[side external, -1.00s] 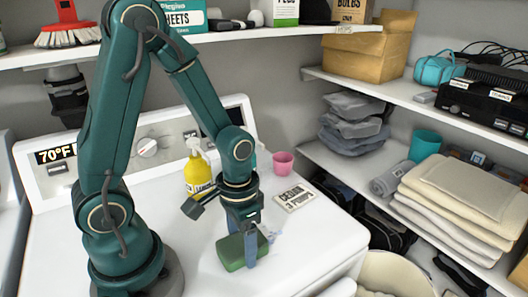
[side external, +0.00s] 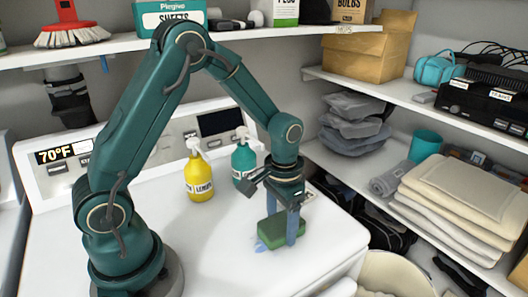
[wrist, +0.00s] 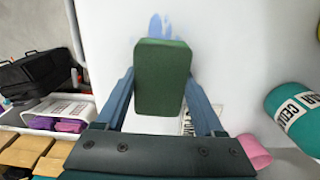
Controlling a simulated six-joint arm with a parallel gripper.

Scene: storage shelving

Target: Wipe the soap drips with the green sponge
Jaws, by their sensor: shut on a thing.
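The green sponge (side external: 283,233) is between the fingers of my gripper (side external: 292,226), down at the white washer top (side external: 215,245). In the wrist view my gripper (wrist: 162,105) is shut on the sponge (wrist: 162,75), with a blue finger on each side. Light-blue soap drips (wrist: 160,27) show just past the sponge's far end in the wrist view. In the side view a pale blue smear (side external: 262,246) shows at the sponge's left edge. Whether soap lies under the sponge is hidden.
A yellow lemon bottle (side external: 198,178) and a teal cedar bottle (side external: 243,160) stand behind, left of my gripper. A pink cup (wrist: 255,150) and a label card (wrist: 187,122) show in the wrist view. Shelves with folded towels (side external: 460,195) are at right. The front-left washer top is clear.

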